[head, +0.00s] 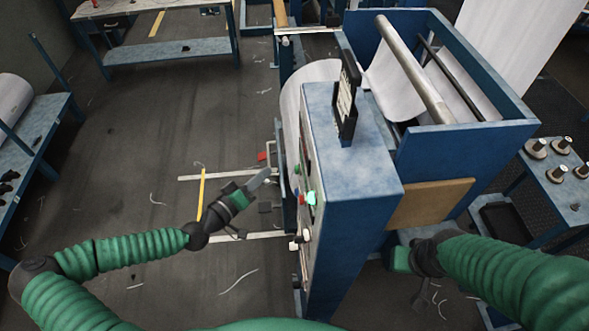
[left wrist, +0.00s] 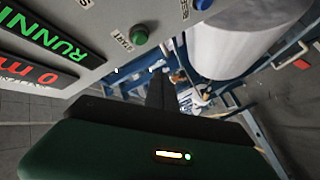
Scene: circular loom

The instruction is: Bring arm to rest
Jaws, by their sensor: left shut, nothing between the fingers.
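My left gripper (head: 260,180) is shut and empty, held in front of the blue machine's control side. It is apart from the panel (head: 307,180), which it faces at an angle. In the left wrist view, the panel has a display reading "RUNNING" (left wrist: 42,36), a green START button (left wrist: 138,36) and a blue button (left wrist: 203,4). The dark left fingers (left wrist: 160,92) point away below the buttons. My right arm's wrist (head: 428,256) is at the lower right, beside the machine; its fingers are not clear.
The loom cabinet (head: 352,190) carries a white fabric roll (head: 318,75). Side tables stand at the left (head: 35,140) and the right (head: 560,190), the latter with several spools. The floor at left is mostly open, with scattered thread scraps and a yellow strip (head: 201,190).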

